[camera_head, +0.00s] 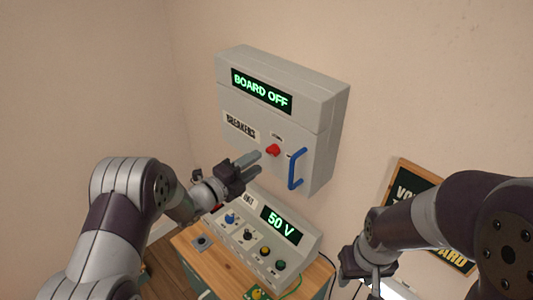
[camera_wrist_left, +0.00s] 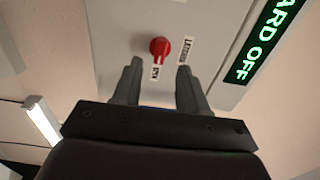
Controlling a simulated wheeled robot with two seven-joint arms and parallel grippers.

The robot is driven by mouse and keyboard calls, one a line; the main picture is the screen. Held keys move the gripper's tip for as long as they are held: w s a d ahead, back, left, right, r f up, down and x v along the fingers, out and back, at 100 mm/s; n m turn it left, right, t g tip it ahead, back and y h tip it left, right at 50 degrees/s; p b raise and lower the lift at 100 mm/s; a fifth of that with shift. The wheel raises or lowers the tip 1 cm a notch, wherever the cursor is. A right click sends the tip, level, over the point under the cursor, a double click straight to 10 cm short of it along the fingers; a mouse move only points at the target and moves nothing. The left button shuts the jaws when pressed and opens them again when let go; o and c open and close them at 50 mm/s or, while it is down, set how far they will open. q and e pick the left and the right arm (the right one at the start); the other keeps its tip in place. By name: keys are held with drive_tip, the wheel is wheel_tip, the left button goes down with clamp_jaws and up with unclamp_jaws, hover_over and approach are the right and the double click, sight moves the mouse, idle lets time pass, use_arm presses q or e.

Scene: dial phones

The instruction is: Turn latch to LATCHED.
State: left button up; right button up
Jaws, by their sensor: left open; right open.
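The latch is a red knob (camera_head: 273,150) on the front of the grey breaker box (camera_head: 235,108), left of a blue handle (camera_head: 296,169). In the left wrist view the red knob (camera_wrist_left: 160,46) shows just beyond my fingertips, between their lines, with small labels beside it; one appears to read LATCHED. My left gripper (camera_head: 250,163) is open and empty, its fingers pointing at the knob from the left. It also shows in the left wrist view (camera_wrist_left: 158,75), apart from the knob. My right gripper (camera_head: 368,275) is low at the right, away from the box, its fingertips hard to see.
The box display (camera_head: 262,90) reads BOARD OFF. Below the box, a grey console (camera_head: 262,262) with several knobs and a 50 V display stands on a wooden cabinet (camera_head: 215,262). A framed sign (camera_head: 403,180) is on the right wall, partly behind my right arm.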

sight(270, 153)
use_arm(q)
drive_tip(key=x, duration=0.5)
drive_tip(key=shift+w+p, duration=0.1)
drive_tip(key=shift+p, duration=0.2)
clamp_jaws()
